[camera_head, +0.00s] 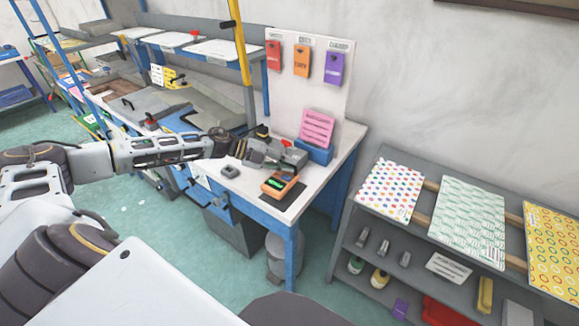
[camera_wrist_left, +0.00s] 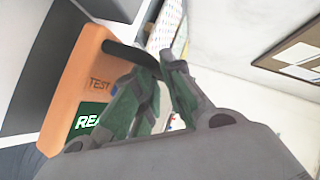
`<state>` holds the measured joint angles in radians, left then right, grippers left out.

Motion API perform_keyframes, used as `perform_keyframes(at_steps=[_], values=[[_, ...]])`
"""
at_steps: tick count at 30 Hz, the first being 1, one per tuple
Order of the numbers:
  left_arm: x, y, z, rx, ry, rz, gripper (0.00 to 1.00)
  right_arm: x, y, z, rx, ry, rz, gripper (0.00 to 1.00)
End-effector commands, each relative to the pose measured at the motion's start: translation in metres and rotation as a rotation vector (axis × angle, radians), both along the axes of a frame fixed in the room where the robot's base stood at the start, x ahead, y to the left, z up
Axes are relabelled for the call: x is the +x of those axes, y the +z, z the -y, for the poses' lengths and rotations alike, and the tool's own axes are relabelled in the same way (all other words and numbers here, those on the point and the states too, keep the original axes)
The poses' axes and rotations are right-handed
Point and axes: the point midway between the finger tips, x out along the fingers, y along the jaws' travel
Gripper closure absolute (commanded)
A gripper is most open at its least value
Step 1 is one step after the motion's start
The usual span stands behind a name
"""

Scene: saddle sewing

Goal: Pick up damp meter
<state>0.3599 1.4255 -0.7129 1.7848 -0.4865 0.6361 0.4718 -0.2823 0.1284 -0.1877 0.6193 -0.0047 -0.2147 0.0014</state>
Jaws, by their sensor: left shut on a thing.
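The damp meter, which I take to be the orange box with a green display (camera_head: 279,185), is over a dark mat (camera_head: 292,200) near the front corner of the white-topped table. In the left wrist view its orange face (camera_wrist_left: 82,75) reads "TEST", with part of a green display below. A black bar sticks out from its top edge. My left gripper (camera_head: 284,164) is just behind the meter. Its green-padded fingers (camera_wrist_left: 160,95) are shut at the bar, partly hiding it. I cannot tell whether the meter touches the mat. My right gripper is not in view.
A small grey object (camera_head: 230,171) lies left of the meter. A blue holder with a pink card (camera_head: 317,130) stands behind it, before a white board with colored pouches (camera_head: 302,60). A grey shelf with patterned sheets (camera_head: 460,217) stands to the right.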

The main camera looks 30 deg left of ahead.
Motion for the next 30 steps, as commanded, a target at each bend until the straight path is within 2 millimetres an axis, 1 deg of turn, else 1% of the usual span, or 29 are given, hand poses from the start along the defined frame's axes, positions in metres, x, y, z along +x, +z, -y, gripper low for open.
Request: perform_keyframes(at_steps=[12,20,30], values=[[-0.025,0.0,-0.039,0.003,0.001,0.0,1.0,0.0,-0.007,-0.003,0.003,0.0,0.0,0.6],[-0.042,0.001,-0.066,0.003,0.001,0.001,1.0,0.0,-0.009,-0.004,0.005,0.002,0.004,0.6],[-0.071,0.001,-0.111,0.003,0.0,0.002,1.0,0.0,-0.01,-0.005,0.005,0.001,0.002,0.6]])
